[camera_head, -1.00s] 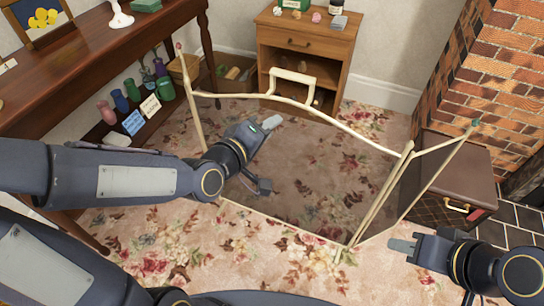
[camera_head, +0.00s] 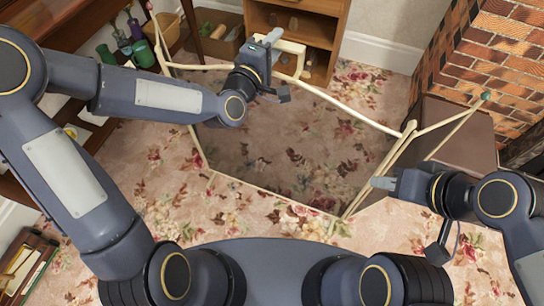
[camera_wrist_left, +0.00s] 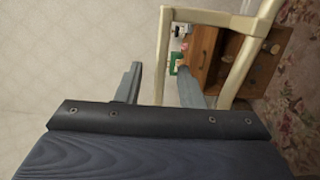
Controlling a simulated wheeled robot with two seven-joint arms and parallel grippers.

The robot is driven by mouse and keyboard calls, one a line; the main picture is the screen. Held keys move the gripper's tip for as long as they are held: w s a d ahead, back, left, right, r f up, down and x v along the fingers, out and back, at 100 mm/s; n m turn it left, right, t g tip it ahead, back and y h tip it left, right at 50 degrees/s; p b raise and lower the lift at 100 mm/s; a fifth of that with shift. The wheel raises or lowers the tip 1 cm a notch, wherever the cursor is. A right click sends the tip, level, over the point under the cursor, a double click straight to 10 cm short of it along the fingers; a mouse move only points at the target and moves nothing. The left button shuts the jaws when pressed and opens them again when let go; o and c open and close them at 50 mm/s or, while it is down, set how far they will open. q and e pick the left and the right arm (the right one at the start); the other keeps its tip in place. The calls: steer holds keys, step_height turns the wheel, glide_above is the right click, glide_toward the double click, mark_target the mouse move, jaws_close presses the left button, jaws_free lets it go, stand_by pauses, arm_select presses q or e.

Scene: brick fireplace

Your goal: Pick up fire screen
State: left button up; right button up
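The fire screen (camera_head: 285,150) stands upright on the floral carpet, with a cream frame, dark see-through panels and folded side wings. Its cream handle (camera_head: 292,46) rises from the middle of the top rail. My left gripper (camera_head: 279,66) is at the handle with its fingers spread. In the left wrist view, the handle's bar (camera_wrist_left: 163,50) appears between the two open fingers (camera_wrist_left: 159,88), apart from both. My right gripper (camera_head: 412,217) is open beside the screen's right-hand posts (camera_head: 378,178); one fingertip is close to them, and I cannot tell if it touches.
A wooden cabinet (camera_head: 312,32) stands behind the screen. A dark chest (camera_head: 468,137) and the brick fireplace (camera_head: 482,62) are at the right. A shelf with vases (camera_head: 143,53) is at the left. Carpet in front of the screen is clear.

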arm_select(q)
steer(key=shift+w+d, duration=0.2)
steer(key=shift+w, duration=0.2)
steer(key=shift+c, duration=0.2)
jaws_close()
stand_by(0.9)
steer(key=shift+r, duration=0.25)
